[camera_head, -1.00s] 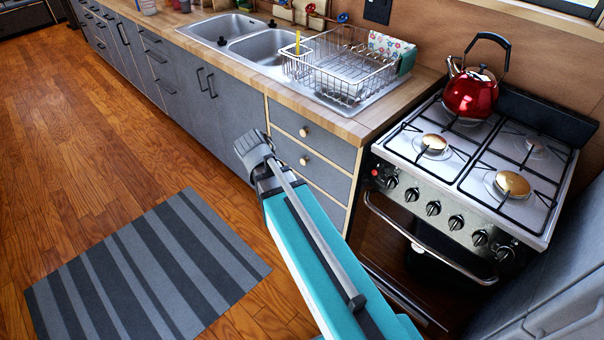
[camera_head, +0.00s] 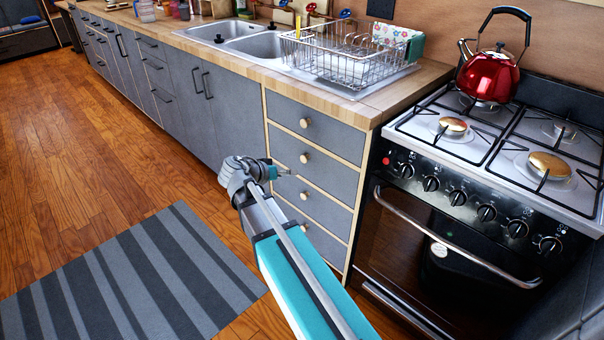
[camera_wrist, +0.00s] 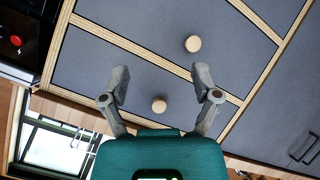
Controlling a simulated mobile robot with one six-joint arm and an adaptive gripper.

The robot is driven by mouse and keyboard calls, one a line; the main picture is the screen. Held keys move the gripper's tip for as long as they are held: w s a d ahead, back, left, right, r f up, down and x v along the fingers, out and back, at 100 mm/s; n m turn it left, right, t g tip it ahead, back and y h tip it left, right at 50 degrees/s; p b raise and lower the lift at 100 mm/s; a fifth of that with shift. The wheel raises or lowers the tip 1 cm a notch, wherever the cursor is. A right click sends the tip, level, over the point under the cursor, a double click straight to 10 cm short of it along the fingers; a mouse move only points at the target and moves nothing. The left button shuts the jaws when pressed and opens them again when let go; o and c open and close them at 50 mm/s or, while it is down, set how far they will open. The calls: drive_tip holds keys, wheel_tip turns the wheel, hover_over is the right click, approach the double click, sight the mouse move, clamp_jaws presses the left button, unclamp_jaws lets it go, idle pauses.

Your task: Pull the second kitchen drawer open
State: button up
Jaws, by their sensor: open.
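The grey kitchen drawers form a stack between the cupboard doors and the stove. The second drawer (camera_head: 332,170) from the top is shut, with a round light wooden knob (camera_head: 305,158). My gripper (camera_head: 284,173) is in front of the stack, just left of and slightly below that knob in the head view. In the wrist view my gripper (camera_wrist: 160,83) shows two spread fingers with nothing between them. That view looks upside down: the top drawer knob (camera_wrist: 159,105) appears between the fingers, and the second drawer's knob (camera_wrist: 193,43) lies beyond them, above and right. No contact is visible.
The stove (camera_head: 460,200) with a red kettle (camera_head: 487,75) stands right of the drawers. The counter (camera_head: 375,108) above holds a wire dish rack (camera_head: 340,60). A striped rug (camera_head: 130,280) lies on the open floor to the left.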

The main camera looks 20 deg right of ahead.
sight(303, 160)
drive_tip(key=w+a+f+m+t+h+b, duration=0.1)
drive_tip(key=w+f+h+b, duration=0.4)
drive_tip(key=b, duration=0.9)
drive_tip(key=shift+w+f+m+t, duration=0.85)
drive_tip(key=shift+w+m+t, duration=0.05)
drive_tip(key=shift+w+t, duration=0.1)
drive_tip(key=x, duration=1.3)
drive_tip(key=shift+d, duration=0.3)
